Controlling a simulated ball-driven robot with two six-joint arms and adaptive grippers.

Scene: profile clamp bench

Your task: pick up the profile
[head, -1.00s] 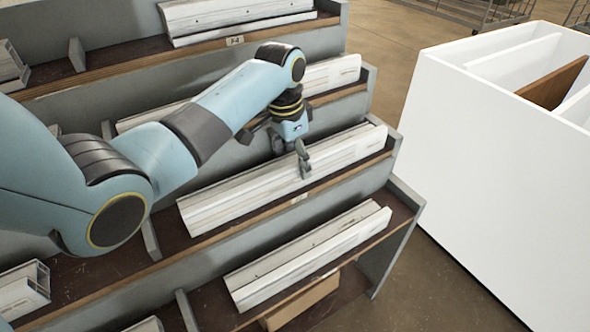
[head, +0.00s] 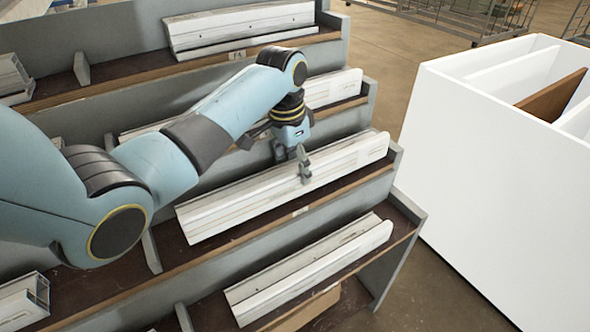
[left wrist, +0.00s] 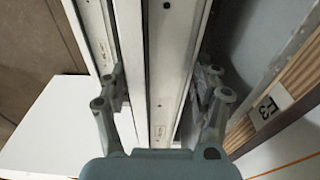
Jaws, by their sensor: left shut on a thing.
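The profile (head: 230,208) is a long white channel-shaped bar on the middle shelf of the stepped rack in the head view. My left gripper (head: 303,166) is shut on it, right of its middle, with one finger showing on the near side. In the left wrist view the profile (left wrist: 160,70) runs up the picture between the two fingers of my left gripper (left wrist: 165,92), which press on its sides. In the head view it appears slightly above the shelf board. My right gripper is not in view.
Other white profiles lie on the shelf below (head: 310,272) and the top shelf (head: 240,25). Grey dividers and end panels (head: 405,205) bound the shelves. A large white bin (head: 490,170) with a brown partition stands at right, across a floor gap.

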